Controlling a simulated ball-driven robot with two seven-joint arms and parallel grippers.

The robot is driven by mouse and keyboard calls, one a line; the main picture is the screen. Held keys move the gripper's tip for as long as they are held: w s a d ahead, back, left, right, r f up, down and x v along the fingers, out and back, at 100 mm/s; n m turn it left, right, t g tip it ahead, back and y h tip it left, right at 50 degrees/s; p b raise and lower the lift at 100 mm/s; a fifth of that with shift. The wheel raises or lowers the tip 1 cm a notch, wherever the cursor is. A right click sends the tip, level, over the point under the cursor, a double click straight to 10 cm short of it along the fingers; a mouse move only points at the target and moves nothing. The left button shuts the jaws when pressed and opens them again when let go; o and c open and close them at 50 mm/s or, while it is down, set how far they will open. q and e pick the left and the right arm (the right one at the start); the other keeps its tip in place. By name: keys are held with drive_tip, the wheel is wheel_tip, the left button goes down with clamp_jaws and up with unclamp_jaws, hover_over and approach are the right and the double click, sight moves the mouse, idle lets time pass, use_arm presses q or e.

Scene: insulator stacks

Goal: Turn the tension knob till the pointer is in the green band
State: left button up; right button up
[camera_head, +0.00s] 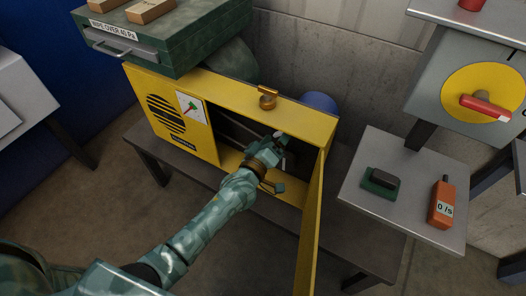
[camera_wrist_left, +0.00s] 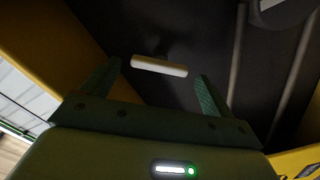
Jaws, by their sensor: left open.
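The yellow cabinet (camera_head: 262,103) stands open at the front. A small white dial (camera_head: 191,106) with red and green marks is on its front; the pointer's place against the green is too small to tell. My left gripper (camera_head: 284,160) reaches into the dark opening. In the left wrist view the open gripper (camera_wrist_left: 157,69) has a pale bar-shaped handle (camera_wrist_left: 158,66) beyond and between its fingers, with no clear contact. The bar may be the tension knob; I cannot tell for sure. My right gripper is out of view.
The cabinet's open door (camera_head: 312,222) stands right of my left arm. A grey side table (camera_head: 411,216) holds a dark green block (camera_head: 380,182) and an orange meter (camera_head: 441,203).

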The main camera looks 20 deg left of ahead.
use_arm(q)
drive_tip(key=s+a+p, duration=0.3)
drive_tip(key=s+p, duration=0.1)
drive_tip(key=s, duration=1.1)
drive_tip(key=shift+s, duration=0.2)
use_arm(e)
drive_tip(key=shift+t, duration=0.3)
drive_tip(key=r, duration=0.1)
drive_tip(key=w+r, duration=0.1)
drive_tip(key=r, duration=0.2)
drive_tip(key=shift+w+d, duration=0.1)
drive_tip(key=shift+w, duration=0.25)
